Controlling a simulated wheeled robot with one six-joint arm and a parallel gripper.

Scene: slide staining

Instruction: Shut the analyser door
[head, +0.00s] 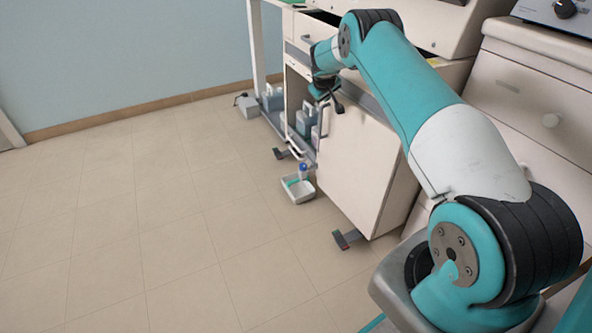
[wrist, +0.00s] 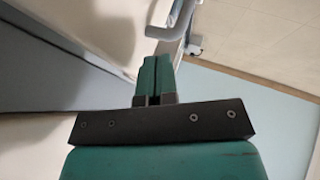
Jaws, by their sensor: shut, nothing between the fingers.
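The analyser (head: 458,22) stands at the upper right, with an open compartment low in its front where grey bottles (head: 304,122) show. A cream panel (head: 362,160), which looks like its door, stands beside this opening; its hinge side and exact angle are unclear. A pale bar handle (head: 294,146) shows at the opening's lower edge. My gripper (head: 338,106) is near the panel's top left edge; contact cannot be told. In the wrist view its teal fingers (wrist: 155,68) are shut and empty, with a grey-white bar (wrist: 182,18) just beyond them.
A white tray (head: 298,190) with a blue-capped bottle lies on the floor before the opening. A drawer front (head: 304,30) is above the compartment. Drawers (head: 520,100) stand at right. The floor at left is clear.

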